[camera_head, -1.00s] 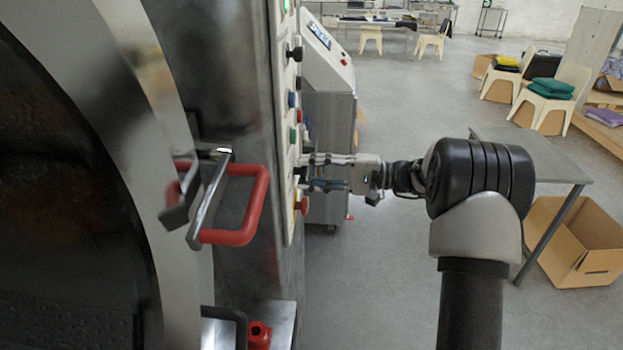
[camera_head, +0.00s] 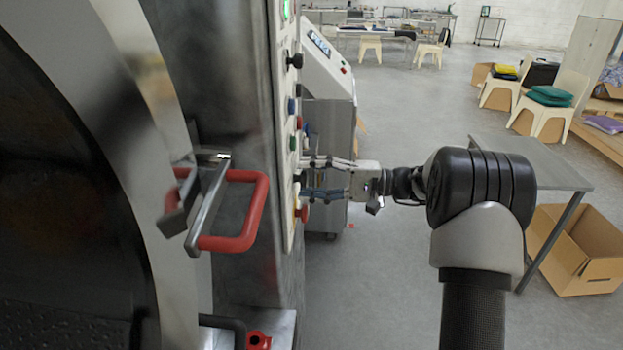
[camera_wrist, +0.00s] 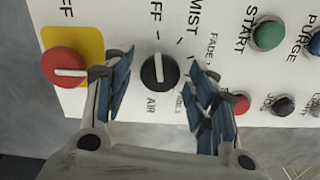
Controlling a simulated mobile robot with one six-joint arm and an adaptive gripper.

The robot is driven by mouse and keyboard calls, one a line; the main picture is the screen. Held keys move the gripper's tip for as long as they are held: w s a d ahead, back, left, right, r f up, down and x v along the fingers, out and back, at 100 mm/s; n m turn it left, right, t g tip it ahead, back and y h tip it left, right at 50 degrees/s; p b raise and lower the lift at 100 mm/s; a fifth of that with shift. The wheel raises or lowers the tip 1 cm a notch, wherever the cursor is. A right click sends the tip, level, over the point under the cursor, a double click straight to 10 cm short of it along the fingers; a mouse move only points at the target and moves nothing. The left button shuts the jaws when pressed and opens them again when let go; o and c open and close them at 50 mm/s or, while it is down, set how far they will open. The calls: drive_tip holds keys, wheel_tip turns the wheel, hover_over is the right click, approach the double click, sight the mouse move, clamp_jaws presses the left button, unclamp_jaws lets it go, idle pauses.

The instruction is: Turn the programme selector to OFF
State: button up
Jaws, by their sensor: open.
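The programme selector (camera_wrist: 160,72) is a round black knob with a white pointer bar on the white panel. Its label ends in "FF" above it, with MIST, FADE and AIR around it. The bar lies roughly along the line between the "FF" label and AIR; I cannot tell which end is the pointer. My gripper (camera_wrist: 160,78) is open, with blue-padded fingers on either side of the knob and a visible gap to each. In the head view, my gripper (camera_head: 312,178) is at the panel face, and its fingers partly hide the knob.
A red rotary switch (camera_wrist: 65,67) on a yellow plate sits close to my left finger. Green START (camera_wrist: 268,34), red (camera_wrist: 238,103) and black (camera_wrist: 283,106) buttons lie to the right. A red door handle (camera_head: 262,210) juts out beside the panel (camera_head: 284,120).

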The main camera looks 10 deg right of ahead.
drive_tip(key=v, duration=1.2)
idle(0.4)
drive_tip(key=s+a+r+n+g+h, duration=0.2)
drive_tip(key=s+a+g+h, duration=0.45)
drive_tip(key=s+a, duration=0.85)
drive_tip(key=s+d+f+n+t+h, duration=0.1)
drive_tip(key=s+f+t+h, duration=0.1)
drive_tip(key=s+h, duration=0.3)
drive_tip(key=s+d+f+n+t+h, duration=0.2)
drive_tip(key=s+h, duration=0.3)
drive_tip(key=s, duration=0.7)
drive_tip(key=shift+s+d+f+t+h, duration=0.25)
drive_tip(key=shift+s+d+t+h, duration=0.15)
drive_tip(key=shift+t, duration=0.45)
